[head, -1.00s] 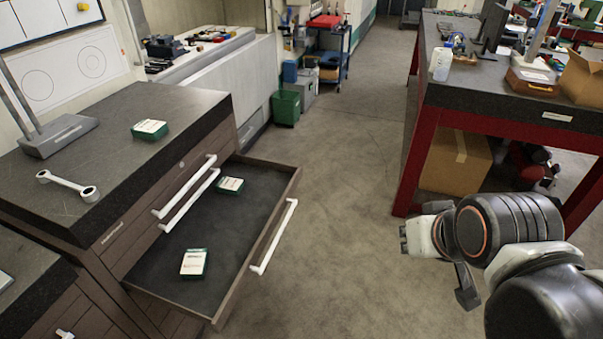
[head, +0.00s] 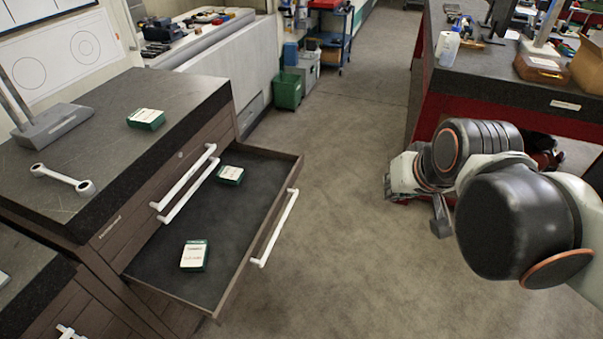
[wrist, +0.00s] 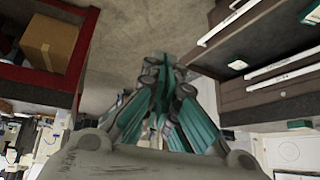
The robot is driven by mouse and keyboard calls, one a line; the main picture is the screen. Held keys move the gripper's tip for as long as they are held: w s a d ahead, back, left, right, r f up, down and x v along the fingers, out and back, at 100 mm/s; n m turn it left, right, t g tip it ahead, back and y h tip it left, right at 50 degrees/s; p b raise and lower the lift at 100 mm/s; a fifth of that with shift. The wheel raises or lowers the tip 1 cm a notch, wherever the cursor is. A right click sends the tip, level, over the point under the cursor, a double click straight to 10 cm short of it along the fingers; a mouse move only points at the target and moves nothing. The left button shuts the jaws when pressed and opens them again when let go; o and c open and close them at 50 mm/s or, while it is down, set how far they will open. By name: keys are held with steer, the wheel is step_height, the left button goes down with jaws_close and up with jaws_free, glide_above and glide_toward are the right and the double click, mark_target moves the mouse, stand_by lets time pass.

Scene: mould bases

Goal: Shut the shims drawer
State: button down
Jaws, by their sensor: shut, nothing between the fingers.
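The open drawer (head: 268,190) sticks far out of the dark wood cabinet (head: 110,225) on the left in the head view. It has a dark lining and a white bar handle (head: 275,228) on its front. Two green and white boxes lie in it, one near (head: 194,255) and one far (head: 231,175). My gripper (wrist: 165,65) is shut and empty, with its fingers together in the wrist view. In the head view it is to the right of the drawer, over the floor and apart from the handle. The drawer's handle also shows at upper right in the wrist view (wrist: 220,22).
A double-ended white tool (head: 62,179), a green box (head: 146,119) and a grey stand (head: 52,125) are on the cabinet top. A red-framed workbench (head: 470,85) stands at right, close behind my arm. The floor (head: 335,170) between is clear.

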steer(key=w+a+f+m+y+p, duration=0.1)
steer(key=w+a+f, duration=0.15)
steer(key=w, duration=0.65)
steer(key=w+a+f+y+p, duration=0.1)
steer(key=w+a+f, duration=0.15)
steer(key=w, duration=0.65)
steer(key=w+a+f+b, duration=0.1)
steer(key=w+a+f, duration=0.3)
steer(key=w+f, duration=0.2)
steer(key=w+a+f+m+b, duration=0.1)
steer(key=w+a+f, duration=0.3)
steer(key=f, duration=0.6)
steer(key=w+a+f+y+b, duration=0.1)
steer(key=w+a+f, duration=0.3)
steer(key=w+f, duration=0.4)
steer(key=shift+f+g, duration=0.3)
steer(key=shift+f, duration=0.3)
